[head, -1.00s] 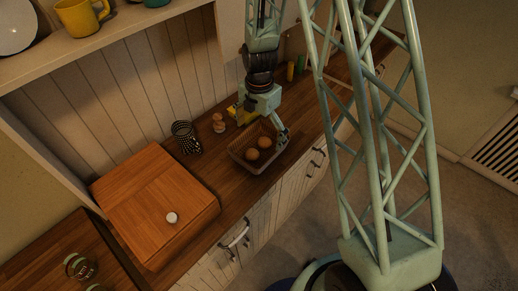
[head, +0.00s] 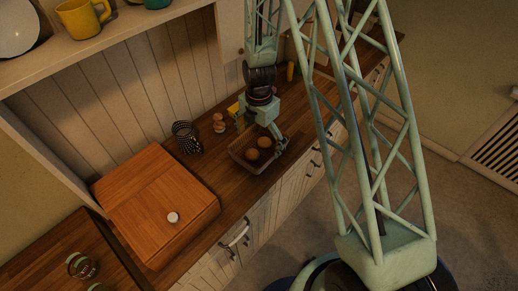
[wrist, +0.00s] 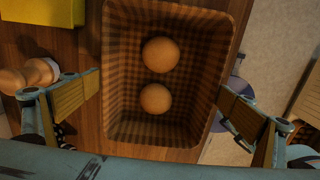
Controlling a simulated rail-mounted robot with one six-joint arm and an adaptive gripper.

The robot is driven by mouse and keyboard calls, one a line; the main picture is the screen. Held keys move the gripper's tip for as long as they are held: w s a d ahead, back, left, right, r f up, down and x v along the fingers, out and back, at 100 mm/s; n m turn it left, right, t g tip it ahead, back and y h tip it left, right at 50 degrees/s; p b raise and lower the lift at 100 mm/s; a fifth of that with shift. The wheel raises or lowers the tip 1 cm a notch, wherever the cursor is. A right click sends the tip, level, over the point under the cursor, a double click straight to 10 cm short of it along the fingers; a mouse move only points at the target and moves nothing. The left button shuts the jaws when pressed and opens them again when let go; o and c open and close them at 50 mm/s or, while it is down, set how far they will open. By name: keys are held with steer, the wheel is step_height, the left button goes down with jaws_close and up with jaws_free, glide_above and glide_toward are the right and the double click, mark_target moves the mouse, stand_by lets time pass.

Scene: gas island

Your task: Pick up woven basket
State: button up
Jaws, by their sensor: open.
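The woven basket (head: 243,157) stands on the wooden counter and holds two round brown eggs (head: 258,149). It is a rectangular, checked brown basket. In the wrist view the basket (wrist: 118,75) lies between my two open fingers, with the eggs (wrist: 157,75) in a line inside it. My gripper (head: 262,130) is above the basket, its fingers spread to either side. In the wrist view my gripper (wrist: 158,98) shows one finger near the basket's left wall and the other at its right wall; I cannot tell whether either touches.
A yellow object (wrist: 48,12) and a wooden turned piece (wrist: 25,78) are left of the basket in the wrist view. A black wire holder (head: 186,137) and a large wooden box with a white knob (head: 155,195) stand further left. The counter's front edge is close to the basket.

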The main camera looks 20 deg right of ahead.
mark_target(259, 151)
steer(key=shift+c, duration=0.7)
steer(key=c, duration=0.5)
steer(key=shift+o, duration=0.2)
steer(key=shift+r, duration=0.2)
steer(key=shift+r+b, duration=0.35)
steer(key=shift+r, duration=1.15)
steer(key=s+r+b, duration=0.1)
steer(key=s+b, duration=0.2)
steer(key=s, duration=1.3)
steer(key=shift+r, duration=0.3)
